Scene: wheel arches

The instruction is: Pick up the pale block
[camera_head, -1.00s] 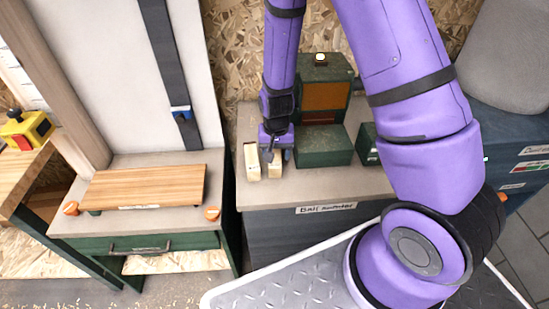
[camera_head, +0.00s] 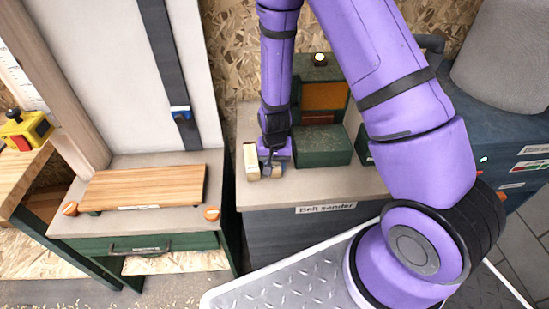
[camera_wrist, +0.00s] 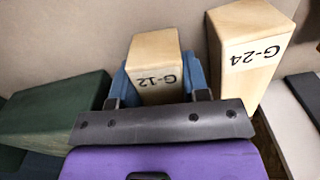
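A pale wooden block marked G-12 (camera_wrist: 154,62) stands on the grey bench top. In the head view it is the right one of two pale blocks (camera_head: 267,173), partly hidden by my gripper (camera_head: 272,166). In the wrist view my gripper (camera_wrist: 156,86) has its blue fingers on either side of the G-12 block, close to its sides. They look open around it; contact cannot be made out. A taller pale block marked G-24 (camera_wrist: 252,50) stands beside it, outside the fingers; it shows at the left in the head view (camera_head: 251,162).
A green machine with an orange panel (camera_head: 323,98) and green box front (camera_head: 322,146) stands right of the blocks. The bench (camera_head: 300,189) has bare room in front. A wooden board (camera_head: 145,187) lies on the left bench. The G-24 block is a close neighbour.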

